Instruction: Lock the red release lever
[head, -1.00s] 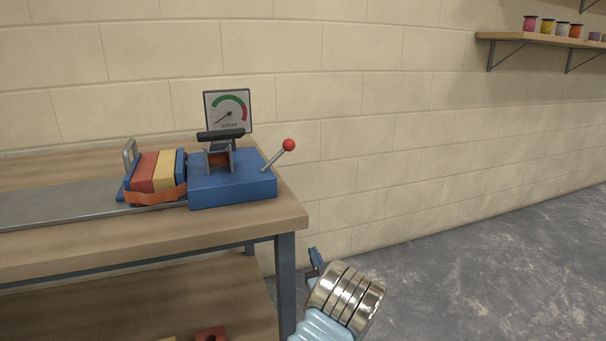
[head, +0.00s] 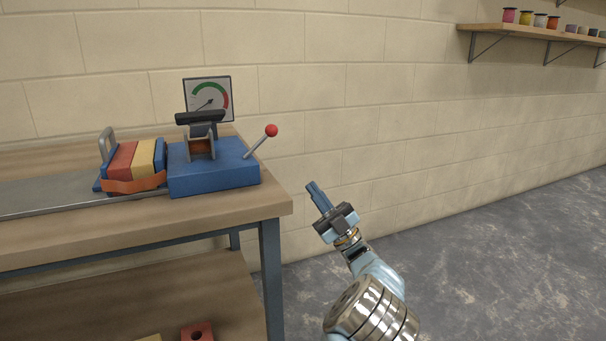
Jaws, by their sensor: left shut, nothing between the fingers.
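The red release lever (head: 271,131) is a grey rod with a red ball on top. It leans up to the right from the right end of a blue block (head: 215,177) on the workbench. My left gripper (head: 318,194) is shut and empty. It is in the air to the right of the bench, lower in the picture than the lever and apart from it, with its blue fingers pointing up and left. My right gripper is out of view.
A ratchet with a black handle (head: 200,117) and a strap gauge (head: 212,100) stand at the blue block. Strapped red, yellow and blue pieces (head: 130,161) sit left of it on the bench (head: 150,222). A wall shelf (head: 530,40) holds several spools.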

